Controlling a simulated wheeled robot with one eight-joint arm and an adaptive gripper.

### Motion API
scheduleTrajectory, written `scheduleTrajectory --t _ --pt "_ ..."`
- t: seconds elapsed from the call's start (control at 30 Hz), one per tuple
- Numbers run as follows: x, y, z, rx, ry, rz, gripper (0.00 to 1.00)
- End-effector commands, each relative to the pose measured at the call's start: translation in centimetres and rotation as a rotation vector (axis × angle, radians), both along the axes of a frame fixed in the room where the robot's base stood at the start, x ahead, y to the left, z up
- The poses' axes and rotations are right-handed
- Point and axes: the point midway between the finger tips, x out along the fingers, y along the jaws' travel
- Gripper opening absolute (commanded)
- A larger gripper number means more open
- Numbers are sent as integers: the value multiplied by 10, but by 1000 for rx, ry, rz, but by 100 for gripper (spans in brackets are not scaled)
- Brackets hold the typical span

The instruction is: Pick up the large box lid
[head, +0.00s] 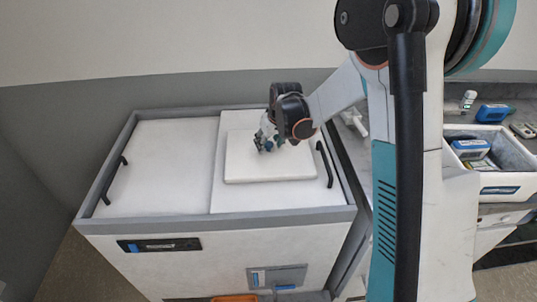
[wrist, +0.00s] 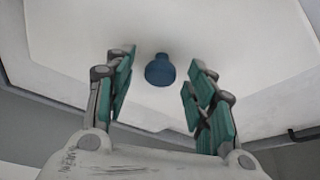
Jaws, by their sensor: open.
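A white, square lid (head: 268,168) lies flat on the right half of the large white chest's top. In the wrist view the white lid surface (wrist: 215,35) fills most of the picture, with a round blue knob (wrist: 160,70) standing on it. My gripper (head: 267,143) is over the lid, pointing down. In the wrist view its two green-padded fingers (wrist: 161,62) are apart, with the knob showing between them and slightly beyond the tips. The fingers do not visibly touch the knob. In the head view the gripper hides the knob.
The white chest (head: 160,160) has a grey rim and black handles at its left (head: 110,180) and right (head: 325,165). At right, a white bin (head: 507,180) holds a blue box, and a blue item (head: 493,113) stands on the grey counter. The chest's left half is bare.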

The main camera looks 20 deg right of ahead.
Motion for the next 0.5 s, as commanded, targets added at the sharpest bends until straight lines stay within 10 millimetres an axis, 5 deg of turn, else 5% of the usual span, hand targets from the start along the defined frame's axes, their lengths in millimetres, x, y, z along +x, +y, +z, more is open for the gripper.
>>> scheduleTrajectory --t 0.03,0.23,0.5 --pt "0 0 0 0 0 0 45" --pt "0 0 0 0 0 0 0" --pt "0 0 0 0 0 0 0"
